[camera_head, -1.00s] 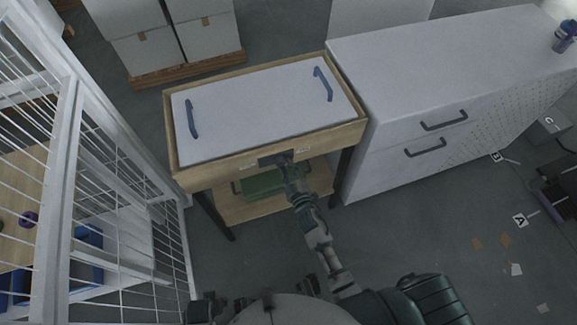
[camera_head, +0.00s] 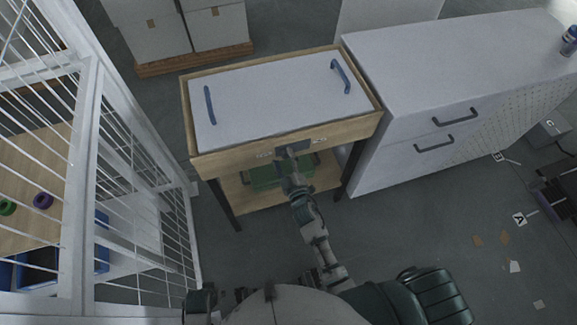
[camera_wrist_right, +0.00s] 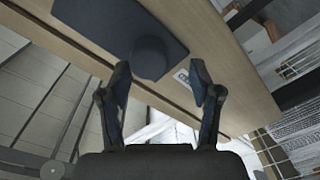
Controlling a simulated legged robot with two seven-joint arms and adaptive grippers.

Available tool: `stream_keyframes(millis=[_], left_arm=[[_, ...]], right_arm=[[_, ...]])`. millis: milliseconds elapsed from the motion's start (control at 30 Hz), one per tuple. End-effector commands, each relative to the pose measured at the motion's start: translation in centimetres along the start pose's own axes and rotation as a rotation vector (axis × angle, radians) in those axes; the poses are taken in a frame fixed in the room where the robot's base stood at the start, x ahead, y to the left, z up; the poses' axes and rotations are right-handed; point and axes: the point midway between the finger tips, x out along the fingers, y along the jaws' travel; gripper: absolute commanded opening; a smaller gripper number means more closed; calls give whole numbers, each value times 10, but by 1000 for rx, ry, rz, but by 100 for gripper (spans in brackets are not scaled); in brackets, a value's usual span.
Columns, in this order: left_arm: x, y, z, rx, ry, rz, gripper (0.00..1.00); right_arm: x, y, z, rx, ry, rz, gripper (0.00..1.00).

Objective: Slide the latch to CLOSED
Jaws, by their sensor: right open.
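The latch is a dark plate (camera_head: 292,147) with a round dark knob, on the wooden front edge of a table. A small pale label shows on each side of the plate; I cannot read the words. In the right wrist view the knob (camera_wrist_right: 150,57) stands out from the plate, just beyond and between my fingertips. My right gripper (camera_wrist_right: 161,80) is open, its two fingers apart; I see no clear contact with the knob. It also shows in the head view (camera_head: 290,160), in front of the plate and hiding part of it. My left gripper is not in view.
The table (camera_head: 185,110) has a white lid with two blue handles and a lower shelf with a green box (camera_head: 264,177). A white drawer cabinet (camera_head: 400,165) stands close at its right. A white mesh fence (camera_head: 88,190) stands at the left. Floor in front is open.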

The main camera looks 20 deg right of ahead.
Motion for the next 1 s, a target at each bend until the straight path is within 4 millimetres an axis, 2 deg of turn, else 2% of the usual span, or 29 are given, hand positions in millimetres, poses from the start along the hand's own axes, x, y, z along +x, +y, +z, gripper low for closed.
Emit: stream_keyframes(millis=[200,500,700,1000], left_arm=[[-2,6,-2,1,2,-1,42],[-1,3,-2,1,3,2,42],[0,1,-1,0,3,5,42],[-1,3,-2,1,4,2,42]], right_arm=[[-42,1,5,4,-3,-3,64],[-100,-2,0,1,1,-2,64],[-114,-2,-4,-1,4,0,64],[-114,0,0,3,4,0,64]])
